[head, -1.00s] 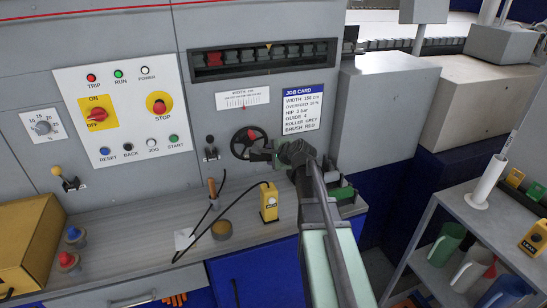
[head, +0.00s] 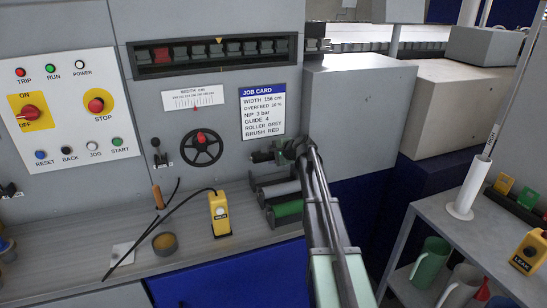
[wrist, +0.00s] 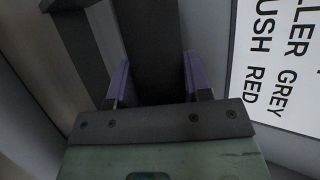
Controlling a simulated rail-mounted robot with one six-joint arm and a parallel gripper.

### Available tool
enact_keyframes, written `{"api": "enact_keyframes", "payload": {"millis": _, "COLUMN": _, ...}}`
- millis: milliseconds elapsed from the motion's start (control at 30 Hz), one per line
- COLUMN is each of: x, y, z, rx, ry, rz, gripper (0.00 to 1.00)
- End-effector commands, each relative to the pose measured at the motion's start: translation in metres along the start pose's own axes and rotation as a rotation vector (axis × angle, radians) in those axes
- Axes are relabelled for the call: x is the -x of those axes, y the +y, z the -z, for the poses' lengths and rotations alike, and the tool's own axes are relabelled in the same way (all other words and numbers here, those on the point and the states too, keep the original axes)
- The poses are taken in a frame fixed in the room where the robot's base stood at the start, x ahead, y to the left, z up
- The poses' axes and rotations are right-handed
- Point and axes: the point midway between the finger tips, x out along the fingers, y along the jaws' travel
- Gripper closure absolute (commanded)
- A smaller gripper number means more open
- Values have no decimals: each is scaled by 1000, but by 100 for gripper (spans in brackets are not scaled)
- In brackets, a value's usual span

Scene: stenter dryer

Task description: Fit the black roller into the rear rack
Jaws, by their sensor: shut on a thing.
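The black roller (head: 262,157) is held in my gripper (head: 288,150), and its dark end sticks out to the left in the head view. In the wrist view the dark roller (wrist: 155,45) lies between the two purple-padded fingers (wrist: 153,85), which are shut on it. The rack (head: 269,217) stands on the counter below the gripper, with a grey roller (head: 278,190) at the rear and a green roller (head: 289,208) in front. The black roller is above and behind the grey one, apparently clear of the rack. My arm hides the rack's right end and the roller's far end.
The job card (head: 263,112) and handwheel (head: 201,147) are on the panel behind. A yellow pendant (head: 219,213) with a black cable stands left of the rack. A grey box (head: 357,110) is on the right. A shelf cart (head: 440,225) stands at the lower right.

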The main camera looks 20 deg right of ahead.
Motion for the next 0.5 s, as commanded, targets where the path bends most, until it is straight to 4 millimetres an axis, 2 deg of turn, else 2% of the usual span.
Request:
{"api": "enact_keyframes", "payload": {"millis": 167, "x": -5, "y": 8, "z": 2, "rx": 0, "ry": 0, "rz": 1, "gripper": 88}}
{"api": "enact_keyframes", "payload": {"millis": 500, "x": -25, "y": 41, "z": 11, "rx": -1, "ry": 1, "rz": 1, "gripper": 88}}
